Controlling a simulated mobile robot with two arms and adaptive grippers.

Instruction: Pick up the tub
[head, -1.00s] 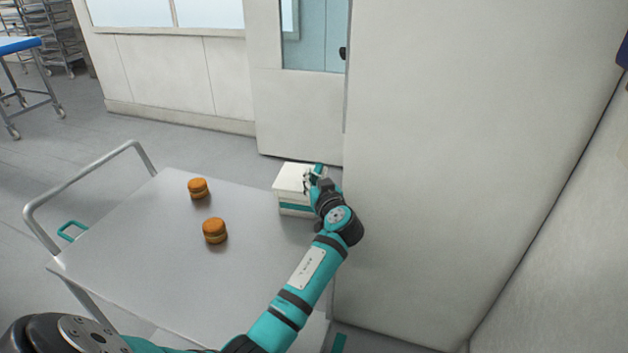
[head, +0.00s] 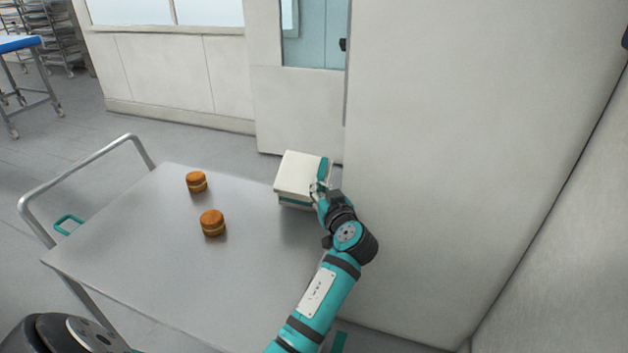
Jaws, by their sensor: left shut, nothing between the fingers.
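The tub, a white box with a teal band (head: 297,175), is at the far right corner of the grey cart top (head: 150,250), close to the wall. My left gripper (head: 321,180) is at the tub's right side, against or just beside it. Its fingers are shut with nothing between them. The gripper covers part of the tub's right side. The tub sits turned and looks slightly tilted; I cannot tell whether its base rests flat. My right gripper is not in view.
Two orange-brown filled rounds (head: 197,181) and (head: 213,223) lie on the cart, left of the tub. A metal handle rail (head: 85,175) rises at the cart's left end. A white wall (head: 480,130) stands close at the right. The cart's front middle is clear.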

